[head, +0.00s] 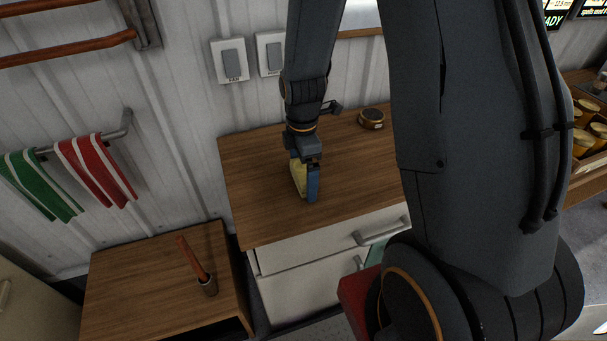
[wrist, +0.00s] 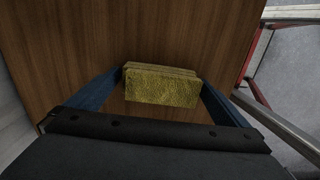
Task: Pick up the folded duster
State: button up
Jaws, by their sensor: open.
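The folded duster is a yellow folded cloth (wrist: 162,87) lying on the wooden cabinet top, seen in the wrist view between my two blue fingers. It also shows in the head view (head: 298,178), partly hidden behind a finger. My gripper (wrist: 158,90) points down over the duster with one finger on each side of it. The gripper is open. The left finger is very near the duster's left end; I cannot tell if it touches. In the head view my gripper (head: 308,184) is low over the cabinet top.
The cabinet top (head: 255,205) is mostly clear around the duster. A small round brown tin (head: 371,119) stands at its back. Green and red towels (head: 95,168) hang on the left wall.

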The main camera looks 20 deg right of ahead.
aim_at(303, 169)
jog(key=c, duration=0.9)
jog(key=shift+r, duration=0.1)
notch_tip(303, 169, up, 9)
jog(key=shift+w+r+b, duration=0.1)
jog(key=shift+b, duration=0.95)
jog(key=shift+r, duration=0.35)
jog(key=shift+o, duration=0.9)
jog(key=shift+c, duration=0.5)
